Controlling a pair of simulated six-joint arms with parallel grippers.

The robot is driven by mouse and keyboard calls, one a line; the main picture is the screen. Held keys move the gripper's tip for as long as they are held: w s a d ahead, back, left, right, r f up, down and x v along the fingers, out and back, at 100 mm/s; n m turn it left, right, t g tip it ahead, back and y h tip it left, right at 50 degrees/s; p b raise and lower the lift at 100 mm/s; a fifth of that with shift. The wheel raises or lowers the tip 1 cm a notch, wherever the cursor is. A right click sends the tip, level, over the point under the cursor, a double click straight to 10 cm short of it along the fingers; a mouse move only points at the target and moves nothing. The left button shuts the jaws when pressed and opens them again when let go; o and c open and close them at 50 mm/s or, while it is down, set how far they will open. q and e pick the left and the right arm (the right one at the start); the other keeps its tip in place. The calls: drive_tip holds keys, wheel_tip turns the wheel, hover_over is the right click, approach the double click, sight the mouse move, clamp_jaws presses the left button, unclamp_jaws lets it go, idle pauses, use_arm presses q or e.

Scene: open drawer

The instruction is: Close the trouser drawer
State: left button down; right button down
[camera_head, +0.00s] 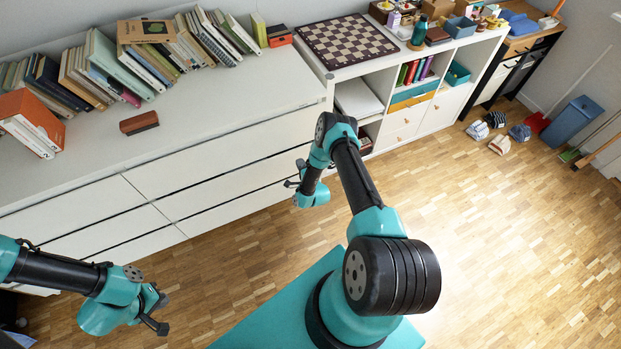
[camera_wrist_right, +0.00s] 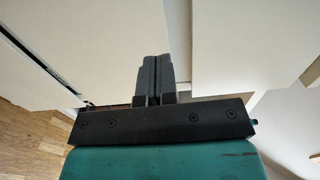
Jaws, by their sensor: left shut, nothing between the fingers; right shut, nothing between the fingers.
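The long white dresser (camera_head: 225,160) runs along the wall, with wide drawer fronts in rows and thin dark gaps between them. No drawer shows clearly pulled out, and I cannot tell which is the trouser drawer. My right gripper (camera_head: 291,184) is shut and empty close to the dresser's right end; my arm hides part of the fronts there. In the right wrist view its fingers (camera_wrist_right: 153,80) are pressed together before white panels (camera_wrist_right: 110,30), with a dark slit at left. I cannot tell whether they touch. My left gripper (camera_head: 160,312) is shut and empty over the floor, left.
Books (camera_head: 120,65) and a brown-red block (camera_head: 139,123) lie on the dresser top. A white shelf unit with a chessboard (camera_head: 346,41) adjoins it at right. The wooden floor (camera_head: 510,240) at right is clear.

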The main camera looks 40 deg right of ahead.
drive_tip(key=v, duration=0.8)
drive_tip(key=shift+s, duration=0.4)
drive_tip(key=shift+a+f, duration=0.1)
drive_tip(key=a+r+n+g+y, duration=0.6)
drive_tip(key=a+r+n+g, duration=0.25)
drive_tip(key=a+n, duration=0.2)
drive_tip(key=s+a+r+n+g+y, duration=0.1)
drive_tip(key=s+a+r+n+g, duration=0.3)
drive_tip(key=s+r, duration=0.2)
drive_tip(key=s+a+r+n+g+y, duration=0.1)
drive_tip(key=s+a+r+n+g, duration=0.3)
drive_tip(key=s, duration=0.5)
wheel_tip(320, 180, up, 2)
drive_tip(key=shift+s+a+r, duration=0.25)
drive_tip(key=shift+a, duration=0.3)
idle(0.5)
